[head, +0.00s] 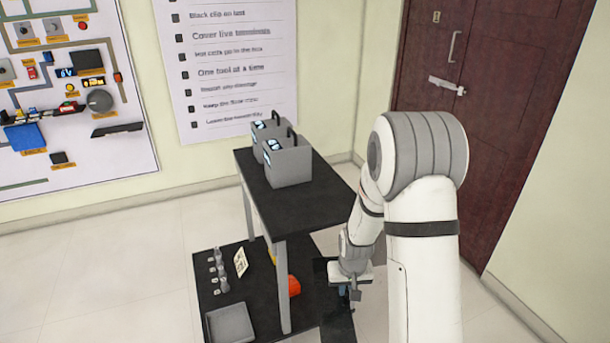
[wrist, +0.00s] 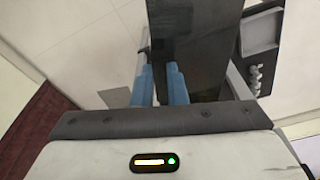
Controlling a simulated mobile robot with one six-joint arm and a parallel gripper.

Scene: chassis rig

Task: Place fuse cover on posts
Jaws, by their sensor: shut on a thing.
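My gripper (head: 349,297) is low at the right side of the black cart in the head view, pointing down. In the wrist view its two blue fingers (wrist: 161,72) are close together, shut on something. A dark flat panel (wrist: 197,48), apparently the fuse cover, runs from between the fingers to the top of that view. In the head view a dark panel (head: 336,318) shows just below and left of the gripper. The grip itself is partly hidden. Several small grey posts (head: 220,272) stand in a row on the cart's lower shelf; they also show in the wrist view (wrist: 255,78).
The cart's black upper shelf (head: 295,212) carries grey boxes (head: 288,164). A grey tray (head: 229,324), a pale card (head: 241,262) and an orange object (head: 294,286) are on the lower shelf. Floor left of the cart is clear.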

